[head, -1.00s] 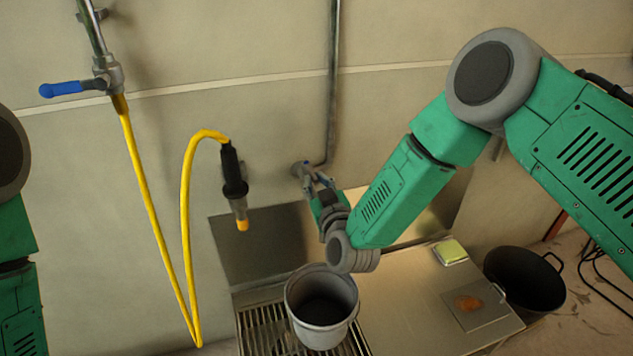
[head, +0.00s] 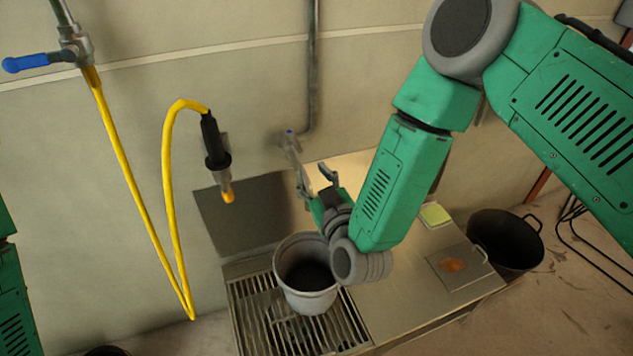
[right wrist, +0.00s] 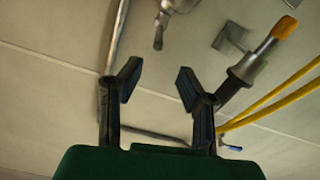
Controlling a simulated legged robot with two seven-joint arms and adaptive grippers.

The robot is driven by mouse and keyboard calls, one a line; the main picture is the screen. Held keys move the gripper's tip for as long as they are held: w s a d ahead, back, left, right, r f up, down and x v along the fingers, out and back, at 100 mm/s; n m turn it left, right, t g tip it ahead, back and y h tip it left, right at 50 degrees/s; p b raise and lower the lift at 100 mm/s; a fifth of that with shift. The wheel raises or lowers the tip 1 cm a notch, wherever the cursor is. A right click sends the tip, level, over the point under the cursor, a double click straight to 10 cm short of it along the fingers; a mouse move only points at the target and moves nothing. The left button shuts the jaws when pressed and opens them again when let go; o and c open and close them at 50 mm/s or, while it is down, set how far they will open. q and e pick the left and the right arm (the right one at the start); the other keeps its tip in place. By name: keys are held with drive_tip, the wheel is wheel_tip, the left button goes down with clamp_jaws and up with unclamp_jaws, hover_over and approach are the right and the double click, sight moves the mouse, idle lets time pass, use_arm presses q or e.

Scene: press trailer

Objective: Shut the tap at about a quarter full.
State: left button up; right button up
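The tap (head: 291,146) is a grey metal fitting on the wall at the foot of a grey pipe, with a small blue part on top. A grey bucket (head: 308,303) stands upright on the slotted grate below it. Its inside is dark, and I cannot make out the water level or any stream. My right gripper (head: 313,176) is open and empty, just below and right of the tap. In the right wrist view its two fingers (right wrist: 158,84) are spread, with a metal fitting (right wrist: 176,8) beyond them at the top. My left gripper is out of view.
A yellow hose (head: 169,180) with a black, orange-tipped nozzle (head: 214,150) hangs left of the tap. A blue-handled valve (head: 25,64) is at upper left. The metal counter (head: 390,312) holds a yellow-green sponge (head: 435,214). A black tub (head: 507,248) stands at right.

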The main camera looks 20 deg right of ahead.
drive_tip(key=s, duration=0.2)
drive_tip(key=shift+s+d, duration=0.1)
drive_tip(key=shift+s, duration=0.2)
drive_tip(key=s+d+f+g, duration=0.3)
drive_tip(key=s+f+g, duration=0.2)
drive_tip(key=s+f, duration=0.25)
drive_tip(key=s+d+f+g, duration=0.3)
drive_tip(key=s+f+g, duration=0.2)
drive_tip(key=s+f, duration=0.3)
drive_tip(key=s+d+f+m+g+h, duration=0.1)
drive_tip(key=s+d+f+g, duration=0.1)
drive_tip(key=s, duration=0.6)
drive_tip(key=s+d+f+m+g, duration=0.1)
drive_tip(key=s+d+f+g, duration=0.1)
drive_tip(key=s+d+g, duration=0.3)
drive_tip(key=s+d, duration=0.1)
drive_tip(key=s, duration=0.2)
drive_tip(key=shift+d+f+m+h, duration=0.3)
drive_tip(key=shift+d+m+h, duration=0.05)
drive_tip(key=shift+m+h, duration=0.05)
